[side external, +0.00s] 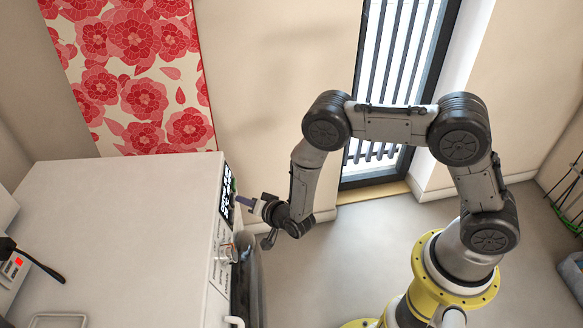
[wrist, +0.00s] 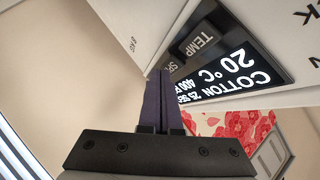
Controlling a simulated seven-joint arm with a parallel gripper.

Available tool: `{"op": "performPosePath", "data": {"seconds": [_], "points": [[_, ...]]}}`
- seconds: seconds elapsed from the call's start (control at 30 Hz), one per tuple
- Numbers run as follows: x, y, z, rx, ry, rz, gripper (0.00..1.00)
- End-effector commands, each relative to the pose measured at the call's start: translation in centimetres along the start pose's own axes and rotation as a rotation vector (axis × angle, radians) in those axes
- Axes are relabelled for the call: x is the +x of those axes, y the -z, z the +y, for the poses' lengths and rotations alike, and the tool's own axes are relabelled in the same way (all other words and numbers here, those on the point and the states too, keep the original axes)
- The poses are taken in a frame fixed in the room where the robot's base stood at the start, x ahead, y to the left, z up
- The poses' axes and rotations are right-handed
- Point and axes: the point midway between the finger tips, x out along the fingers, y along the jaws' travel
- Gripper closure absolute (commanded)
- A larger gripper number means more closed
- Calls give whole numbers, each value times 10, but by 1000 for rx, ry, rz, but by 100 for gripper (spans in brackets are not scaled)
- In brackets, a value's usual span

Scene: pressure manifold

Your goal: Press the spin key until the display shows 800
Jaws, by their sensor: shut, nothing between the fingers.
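The white washing machine (side external: 125,220) stands at the left in the side view, with its dark display panel (side external: 227,185) on the front. In the wrist view the display (wrist: 235,72) is lit and upside down. It reads COTTON, 20 °C and a smaller line that seems to include 400. The TEMP key (wrist: 200,40) is beside it. A key starting "SP" (wrist: 174,66), seemingly the spin key, is partly hidden by my fingertips. My gripper (wrist: 158,74) is shut and empty, its tips at or just before that key; I cannot tell whether they touch. It also shows in the side view (side external: 237,199).
A round knob (side external: 226,250) sits lower on the machine's front. A floral panel (side external: 135,75) hangs on the wall behind. A window (side external: 400,60) is beyond my arm. The floor right of the machine is clear up to my base.

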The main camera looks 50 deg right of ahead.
Motion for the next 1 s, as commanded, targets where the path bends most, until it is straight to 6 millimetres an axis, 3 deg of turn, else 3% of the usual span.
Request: {"op": "performPosePath", "data": {"seconds": [1.0], "points": [[-7, 5, 5, 0, 0, 0, 100]]}}
